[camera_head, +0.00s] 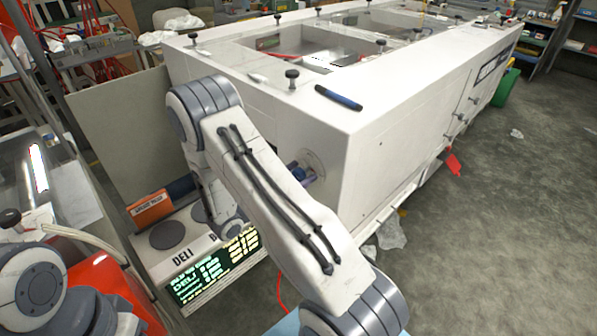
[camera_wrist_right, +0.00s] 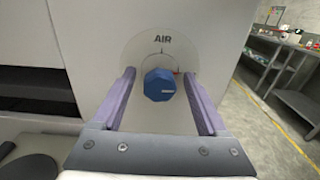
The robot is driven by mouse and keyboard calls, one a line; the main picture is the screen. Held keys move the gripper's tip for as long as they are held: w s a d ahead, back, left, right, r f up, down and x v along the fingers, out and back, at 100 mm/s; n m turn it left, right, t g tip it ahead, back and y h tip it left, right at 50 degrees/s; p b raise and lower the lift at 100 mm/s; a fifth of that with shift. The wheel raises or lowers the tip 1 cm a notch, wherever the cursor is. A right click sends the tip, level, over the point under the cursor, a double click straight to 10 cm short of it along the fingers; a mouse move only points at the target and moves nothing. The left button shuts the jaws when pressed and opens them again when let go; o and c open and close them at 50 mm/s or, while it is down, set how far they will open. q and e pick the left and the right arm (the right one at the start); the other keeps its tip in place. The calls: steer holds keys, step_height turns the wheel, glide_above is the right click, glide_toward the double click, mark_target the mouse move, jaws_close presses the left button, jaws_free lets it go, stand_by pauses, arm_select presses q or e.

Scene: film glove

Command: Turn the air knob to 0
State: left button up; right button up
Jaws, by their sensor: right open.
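The air knob (camera_wrist_right: 158,84) is a blue faceted knob on a round pale dial (camera_wrist_right: 140,52) under the word AIR. The white line on the knob's face points to the right. My right gripper (camera_wrist_right: 160,100) is open, with one purple finger on each side of the knob and visible gaps between. In the head view the dial (camera_head: 314,160) is on the end wall of the white glove box, partly hidden by my right arm. My left gripper is not in view.
The white glove box (camera_head: 400,110) has several black knobs and a blue marker (camera_head: 339,97) on top. Open floor (camera_head: 490,230) lies to the right.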

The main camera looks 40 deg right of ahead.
jaws_close()
steer(key=shift+n, duration=0.3)
steer(key=n+p, duration=0.2)
steer(key=shift+r+n, duration=0.15)
steer(key=shift+n, duration=0.25)
steer(key=n+p, duration=0.3)
steer(key=n, duration=0.2)
steer(key=shift+w, duration=0.1)
steer(key=n+p, duration=0.1)
steer(key=n, duration=0.4)
steer(key=shift+p, duration=0.4)
steer(key=n, duration=0.1)
steer(key=n+p, duration=0.1)
steer(key=n, duration=0.2)
steer(key=shift+f+n, duration=0.25)
steer(key=shift+n, duration=0.05)
